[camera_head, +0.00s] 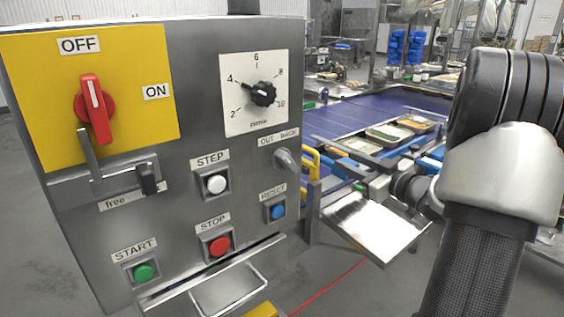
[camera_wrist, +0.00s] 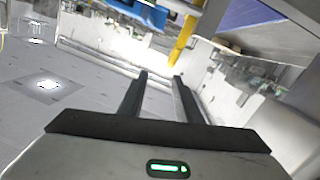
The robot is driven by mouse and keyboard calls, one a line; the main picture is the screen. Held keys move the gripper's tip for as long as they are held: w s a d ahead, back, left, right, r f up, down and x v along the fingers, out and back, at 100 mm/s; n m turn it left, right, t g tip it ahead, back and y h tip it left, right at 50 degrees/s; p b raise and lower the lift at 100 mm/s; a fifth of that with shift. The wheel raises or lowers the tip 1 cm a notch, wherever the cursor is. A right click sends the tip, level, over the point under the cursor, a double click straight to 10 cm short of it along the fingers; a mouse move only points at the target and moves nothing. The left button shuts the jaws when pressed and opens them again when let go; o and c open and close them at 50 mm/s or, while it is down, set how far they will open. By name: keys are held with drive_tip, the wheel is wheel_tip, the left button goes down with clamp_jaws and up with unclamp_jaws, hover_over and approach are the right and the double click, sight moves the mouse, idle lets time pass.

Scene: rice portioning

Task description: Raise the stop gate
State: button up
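I cannot pick out the stop gate for certain in either view. In the head view, a grey metal control panel (camera_head: 185,235) fills the left. A grey selector knob labelled OUT / BACK (camera_head: 285,160) sits at its right edge. My gripper shows in the wrist view (camera_wrist: 160,76) with its two dark fingers apart and nothing between them. A yellow post (camera_wrist: 182,40) and a blue part (camera_wrist: 135,12) show beyond the fingertips. In the head view my arm comes in from the right, and its end is beside the conveyor, right of the panel. The fingertips are not clear there.
The panel also carries a red ON/OFF handle (camera_head: 96,108), a black dial (camera_head: 262,94), and STEP (camera_head: 217,184), STOP (camera_head: 219,246), START (camera_head: 144,271) and RESET (camera_head: 277,212) buttons. Filled trays (camera_head: 388,133) lie on the blue conveyor (camera_head: 340,119). A bare metal plate (camera_head: 372,228) juts out below.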

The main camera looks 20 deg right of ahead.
sight(307, 149)
drive_tip(key=w+a, duration=0.2)
drive_tip(key=w, duration=0.3)
drive_tip(key=w+a+f+y+b, duration=0.1)
drive_tip(key=w+a, duration=0.1)
drive_tip(key=w, duration=0.2)
drive_tip(key=w+a+y+b, duration=0.1)
drive_tip(key=w+a, duration=0.1)
drive_tip(key=w, duration=0.3)
drive_tip(key=shift+w+a+f+n, duration=0.25)
drive_tip(key=shift+w+f+n, duration=0.05)
clamp_jaws()
